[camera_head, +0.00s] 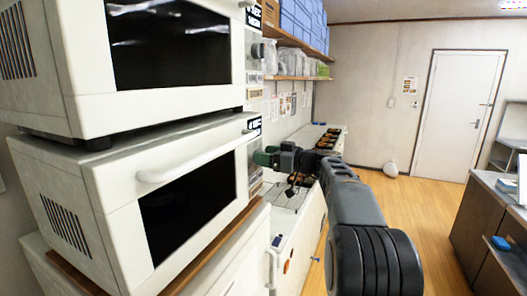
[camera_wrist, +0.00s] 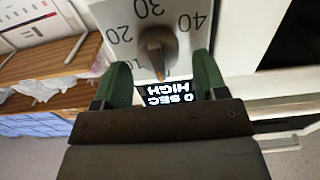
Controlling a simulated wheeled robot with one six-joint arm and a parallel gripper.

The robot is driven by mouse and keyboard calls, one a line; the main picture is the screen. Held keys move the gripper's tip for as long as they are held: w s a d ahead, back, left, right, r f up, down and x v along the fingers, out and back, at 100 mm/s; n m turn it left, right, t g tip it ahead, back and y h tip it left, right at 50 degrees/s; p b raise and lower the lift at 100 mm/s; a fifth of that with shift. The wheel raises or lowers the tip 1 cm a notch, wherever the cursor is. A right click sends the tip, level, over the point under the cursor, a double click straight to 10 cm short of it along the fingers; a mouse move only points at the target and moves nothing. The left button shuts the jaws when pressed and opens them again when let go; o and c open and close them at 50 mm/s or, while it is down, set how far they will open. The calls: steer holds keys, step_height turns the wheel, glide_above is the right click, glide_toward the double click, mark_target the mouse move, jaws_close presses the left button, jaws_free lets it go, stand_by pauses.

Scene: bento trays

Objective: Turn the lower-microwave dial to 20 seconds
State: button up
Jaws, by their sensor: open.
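The lower microwave (camera_head: 115,195) is white with a dark window and a long door handle. Its dial (camera_wrist: 156,46) is a dark brown knob in the wrist view, with the marks 20, 30 and 40 around it on a white panel. A display (camera_wrist: 170,94) beside the dial shows upside down and reads 0 SEC, HIGH. My gripper (camera_wrist: 161,64) is open, with one green finger on each side of the dial; I cannot tell whether they touch it. In the head view my gripper (camera_head: 267,157) is at the microwave's right-hand panel, and the dial is not clearly visible there.
The upper microwave (camera_head: 88,85) stands directly above the lower one. A counter (camera_head: 288,196) with a wire rack and bento trays (camera_head: 326,141) runs behind my arm. Shelves (camera_head: 290,40) with blue boxes are above it. Open wooden floor (camera_head: 430,215) lies to the right.

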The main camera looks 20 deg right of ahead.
steer(key=shift+w+a, duration=0.4)
steer(key=shift+w, duration=0.05)
steer(key=c, duration=0.9)
steer(key=shift+o, duration=0.2)
steer(key=shift+m, duration=0.3)
